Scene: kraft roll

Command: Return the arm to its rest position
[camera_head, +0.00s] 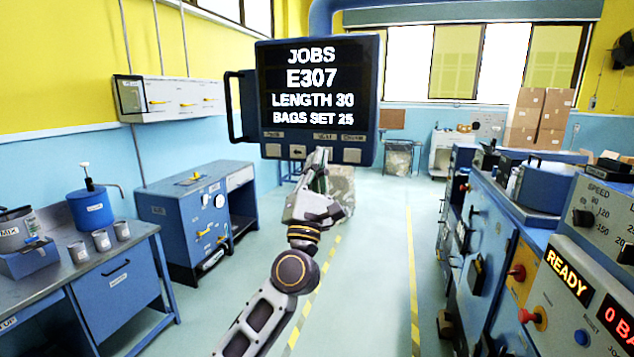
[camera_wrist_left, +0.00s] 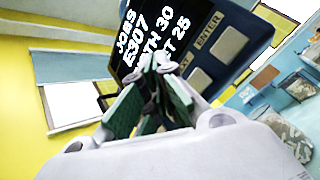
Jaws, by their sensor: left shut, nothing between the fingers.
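My left arm reaches up from the bottom of the head view. My left gripper (camera_head: 319,170) is shut and empty, just below the lower edge of a dark display panel (camera_head: 318,50). The panel reads JOBS, E307, LENGTH 30, BAGS SET 25, with a row of buttons beneath the text. In the left wrist view the gripper's green-padded fingers (camera_wrist_left: 158,72) come together in front of the panel (camera_wrist_left: 190,35), near its ENTER button (camera_wrist_left: 229,44). I cannot tell whether the fingertips touch the panel. My right gripper is not in view.
A blue machine with a READY display (camera_head: 568,272) stands close on the right. A bench (camera_head: 28,291) with cups and a blue canister (camera_head: 91,208) is at left, with a blue cabinet (camera_head: 183,222) behind. Stacked cartons (camera_head: 541,112) are at back right. The aisle floor (camera_head: 378,270) is clear.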

